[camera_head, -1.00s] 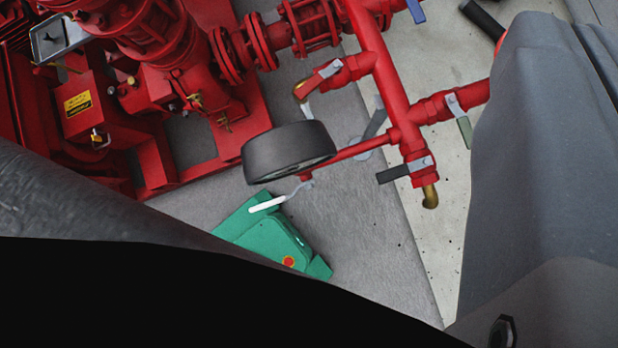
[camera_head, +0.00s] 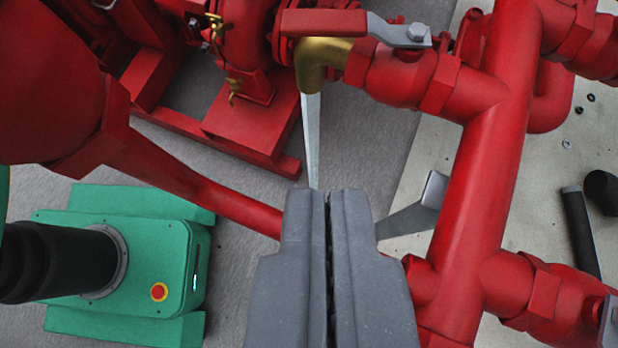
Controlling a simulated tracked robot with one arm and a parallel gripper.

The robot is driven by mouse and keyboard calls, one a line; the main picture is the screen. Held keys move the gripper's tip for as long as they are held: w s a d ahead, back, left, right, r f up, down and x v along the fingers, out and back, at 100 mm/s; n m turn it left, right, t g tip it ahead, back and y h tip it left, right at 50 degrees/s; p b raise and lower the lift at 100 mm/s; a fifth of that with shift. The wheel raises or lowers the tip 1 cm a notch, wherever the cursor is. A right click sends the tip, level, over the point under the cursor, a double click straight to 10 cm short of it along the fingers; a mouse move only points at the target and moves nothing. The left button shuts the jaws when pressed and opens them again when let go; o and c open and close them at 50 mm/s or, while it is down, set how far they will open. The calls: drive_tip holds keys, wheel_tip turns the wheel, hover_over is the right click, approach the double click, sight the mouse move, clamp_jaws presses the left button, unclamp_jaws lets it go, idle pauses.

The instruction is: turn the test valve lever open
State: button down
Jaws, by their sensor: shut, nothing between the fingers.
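A valve with a red-gripped lever (camera_head: 322,22) and a brass elbow (camera_head: 318,62) sits at the top middle, on a branch of the thick red pipe (camera_head: 485,170). The lever lies roughly along its valve branch, its grip pointing left over the elbow. No label shows whether this is the test valve. My gripper (camera_head: 328,192) is at the lower middle, shut and empty, below the elbow in the picture and apart from the red lever. A grey lever (camera_head: 405,218) shows just right of the fingers, partly hidden by them; I cannot tell whether they touch.
A thin red pipe (camera_head: 195,190) runs behind the fingers from a large red body (camera_head: 50,85) at upper left. Another valve (camera_head: 555,300) is at lower right. Red pump parts (camera_head: 250,110) fill the top. Grey floor (camera_head: 365,140) shows between them.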

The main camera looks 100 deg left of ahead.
sight(357, 27)
drive_tip(key=a+r+b+x, duration=0.1)
drive_tip(key=r+b+x, duration=0.1)
drive_tip(key=x, duration=0.9)
drive_tip(key=shift+a, duration=0.5)
drive_tip(key=shift+f+b, duration=0.1)
drive_tip(key=shift+b, duration=0.25)
